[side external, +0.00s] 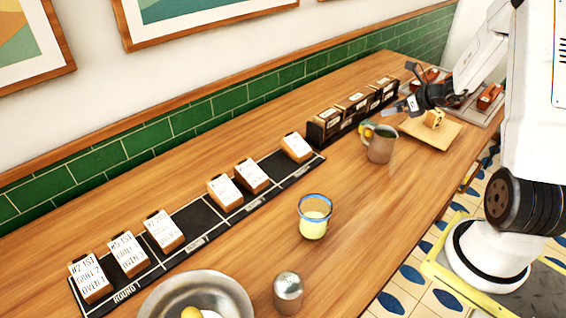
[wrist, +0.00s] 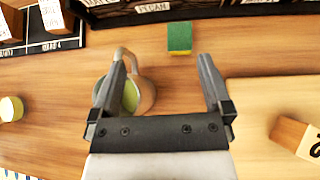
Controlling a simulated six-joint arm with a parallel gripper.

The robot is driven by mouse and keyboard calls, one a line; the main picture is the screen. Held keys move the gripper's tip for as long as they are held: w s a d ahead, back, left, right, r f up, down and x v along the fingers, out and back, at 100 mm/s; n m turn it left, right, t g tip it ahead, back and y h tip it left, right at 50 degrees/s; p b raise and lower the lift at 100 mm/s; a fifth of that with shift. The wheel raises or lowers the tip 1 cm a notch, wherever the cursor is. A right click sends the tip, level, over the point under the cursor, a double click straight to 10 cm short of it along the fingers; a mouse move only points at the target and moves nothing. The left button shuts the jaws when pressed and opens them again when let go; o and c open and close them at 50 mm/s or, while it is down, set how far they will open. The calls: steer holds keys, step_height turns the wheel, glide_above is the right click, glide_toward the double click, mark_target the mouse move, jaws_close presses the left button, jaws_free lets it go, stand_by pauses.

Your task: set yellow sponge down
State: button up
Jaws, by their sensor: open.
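The sponge (wrist: 180,39) lies on the wooden counter in the wrist view, with its green face up and a thin yellow edge toward me. In the side external view a small part of the sponge (side external: 366,128) shows behind the mug, which hides some of it. My gripper (wrist: 161,70) is open, with nothing between its fingers. The sponge is beyond the fingertips in the wrist view, apart from both. In the side external view my gripper (side external: 412,90) is above the counter, to the right of the sponge.
A mug (side external: 380,147) stands close to the sponge; the left finger partly covers it in the wrist view. A board (side external: 450,132) with a labelled block (side external: 433,118) lies to the right. Dark labelled bins (side external: 324,127) line the back. A glass (side external: 314,218) stands further left.

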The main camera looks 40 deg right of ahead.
steer(key=w+g, duration=0.2)
steer(key=h, duration=0.1)
glide_toward(370, 124)
steer(key=shift+w+a+f+g, duration=0.1)
steer(key=shift+w+f+g, duration=0.1)
steer(key=shift+w+f, duration=0.3)
steer(key=shift+w+f+g, duration=0.2)
steer(key=shift+w+f, duration=0.1)
steer(key=shift+w, duration=0.45)
steer(key=shift+f, duration=0.1)
steer(key=shift+x, duration=1.25)
steer(key=shift+w+f, duration=0.1)
steer(key=shift+x, duration=2.45)
